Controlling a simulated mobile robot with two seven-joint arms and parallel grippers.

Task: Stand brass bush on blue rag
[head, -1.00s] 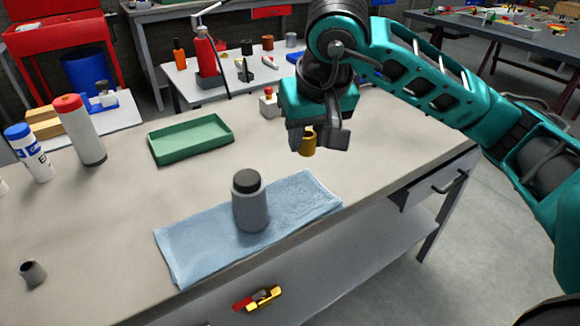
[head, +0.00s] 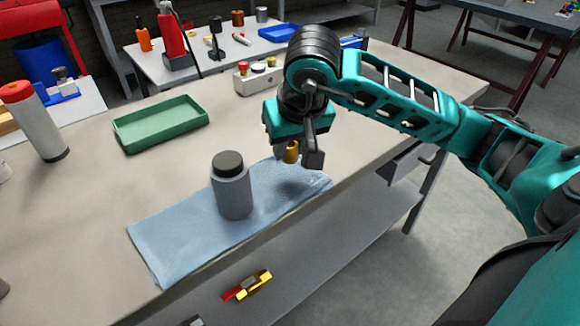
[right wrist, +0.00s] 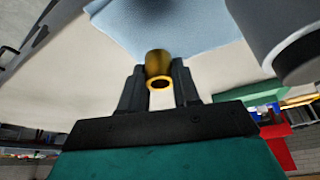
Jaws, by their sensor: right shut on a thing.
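The brass bush (head: 291,152) is a short gold-coloured hollow cylinder. My right gripper (head: 300,155) is shut on it and holds it above the right end of the blue rag. In the right wrist view the bush (right wrist: 158,66) sits between the two dark fingers (right wrist: 158,88), its round opening facing the camera. The blue rag (head: 170,238) lies flat on the bench and also shows in the right wrist view (right wrist: 165,22). A grey bottle with a dark cap (head: 232,190) stands on the rag. My left gripper is not in view.
The grey bottle also shows close to the gripper in the right wrist view (right wrist: 292,40). A green tray (head: 160,124), a white cylinder with a red cap (head: 38,125) and a small box with knobs (head: 257,78) stand farther back on the bench (head: 90,195).

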